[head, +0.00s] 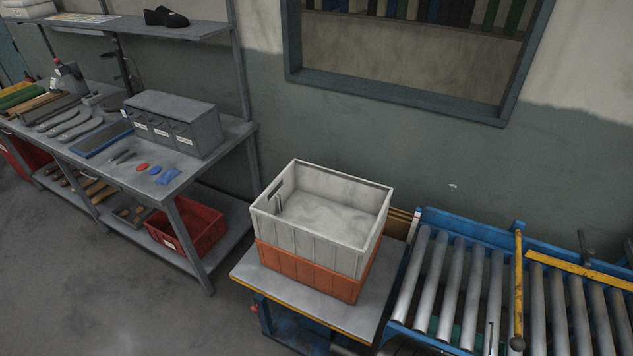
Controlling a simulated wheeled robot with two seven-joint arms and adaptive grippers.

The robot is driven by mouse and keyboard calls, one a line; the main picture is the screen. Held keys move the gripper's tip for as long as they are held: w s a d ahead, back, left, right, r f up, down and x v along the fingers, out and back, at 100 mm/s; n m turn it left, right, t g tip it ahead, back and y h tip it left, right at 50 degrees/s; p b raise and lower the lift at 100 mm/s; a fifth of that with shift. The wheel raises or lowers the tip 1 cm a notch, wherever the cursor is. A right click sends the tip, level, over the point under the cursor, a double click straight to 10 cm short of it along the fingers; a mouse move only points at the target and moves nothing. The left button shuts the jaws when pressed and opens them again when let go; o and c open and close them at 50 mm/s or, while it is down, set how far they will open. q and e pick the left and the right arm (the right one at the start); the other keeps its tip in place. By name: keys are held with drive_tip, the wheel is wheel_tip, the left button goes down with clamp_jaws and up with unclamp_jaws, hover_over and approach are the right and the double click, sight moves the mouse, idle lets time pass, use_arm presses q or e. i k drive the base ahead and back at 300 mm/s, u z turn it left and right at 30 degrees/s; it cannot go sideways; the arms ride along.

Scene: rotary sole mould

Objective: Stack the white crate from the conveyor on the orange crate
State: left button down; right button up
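The white crate (320,240) sits upright on top of the orange crate (308,274) in the head view. Its inside looks empty, and its walls line up closely with the orange crate below. The orange crate stands on a grey-topped table (255,270) with a yellow front edge. The roller conveyor (455,285) is to the right of this table, and no crate shows on its visible part. Neither of my grippers shows in this view.
A grey workbench (205,165) with a drawer box (175,122) and tools stands at left, a red crate (187,228) on its lower shelf. A yellow bar (518,285) crosses the conveyor. A wall with a window frame (400,95) is behind. Floor at front left is clear.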

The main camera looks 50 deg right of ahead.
sight(334, 220)
drive_tip(key=i, duration=1.9)
